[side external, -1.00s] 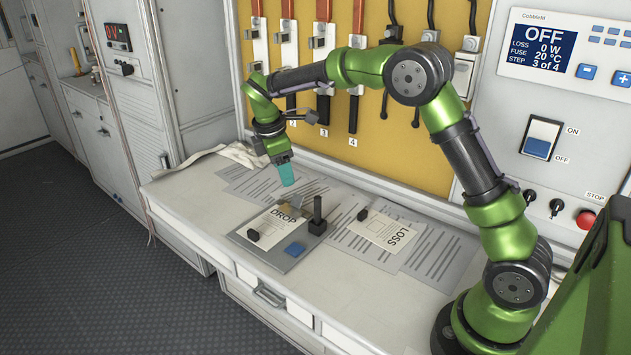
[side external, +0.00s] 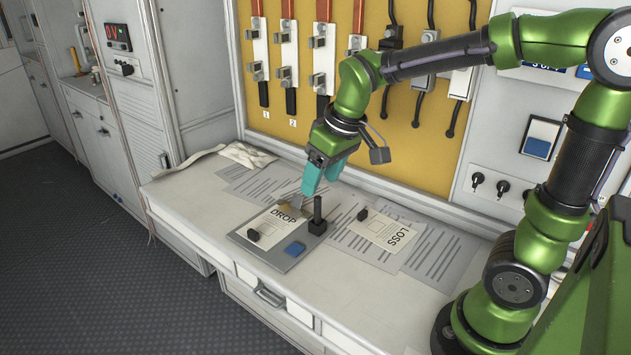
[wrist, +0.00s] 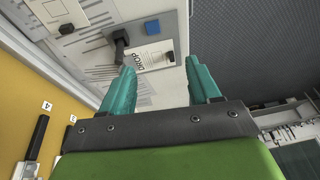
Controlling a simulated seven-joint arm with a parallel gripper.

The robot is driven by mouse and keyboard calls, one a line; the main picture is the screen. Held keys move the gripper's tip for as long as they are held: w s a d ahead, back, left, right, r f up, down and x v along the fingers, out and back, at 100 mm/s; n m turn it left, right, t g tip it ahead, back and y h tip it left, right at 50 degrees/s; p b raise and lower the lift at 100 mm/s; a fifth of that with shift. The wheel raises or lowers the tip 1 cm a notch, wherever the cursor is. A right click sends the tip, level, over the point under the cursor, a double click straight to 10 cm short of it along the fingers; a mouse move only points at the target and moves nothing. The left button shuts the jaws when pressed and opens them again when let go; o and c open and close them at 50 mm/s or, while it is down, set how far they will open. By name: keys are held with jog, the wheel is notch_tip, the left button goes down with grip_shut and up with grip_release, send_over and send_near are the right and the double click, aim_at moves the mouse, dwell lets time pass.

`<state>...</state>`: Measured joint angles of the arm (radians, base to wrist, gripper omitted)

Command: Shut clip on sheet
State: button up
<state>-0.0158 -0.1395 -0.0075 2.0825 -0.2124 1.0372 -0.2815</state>
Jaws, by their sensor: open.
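The DROP sheet (side external: 270,222) lies on a grey board (side external: 280,262) on the bench. My gripper (side external: 319,192) has teal fingers and hangs just above and right of the clip, apart and empty. In the wrist view, my gripper's fingers (wrist: 162,70) are spread, with the DROP sheet (wrist: 155,57) beyond and between them. I cannot make out the clip clearly there. Whether a finger touches the clip is unclear.
A black upright post (side external: 318,212) stands on the board close to the fingers. A blue block (side external: 294,249) and a small black block (side external: 253,235) are on the board. The LOSS sheet (side external: 385,232) lies to the right. The yellow panel (side external: 285,130) rises behind the bench.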

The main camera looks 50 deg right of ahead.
jog(key=shift+s+a+r+m, duration=0.15)
jog(key=shift+s+m, duration=0.2)
jog(key=shift+s, duration=0.25)
jog(key=shift+s+a+r+m, duration=0.15)
jog(key=shift+s+m, duration=0.2)
jog(key=shift+s, duration=0.2)
jog(key=shift+f, duration=0.1)
jog(key=s+a+r+m+t+y, duration=0.1)
jog(key=s+r+m+t, duration=0.1)
jog(key=s, duration=0.6)
jog(key=shift+s+a+t, duration=0.2)
jog(key=shift+s+t, duration=0.15)
jog(key=shift+t, duration=0.45)
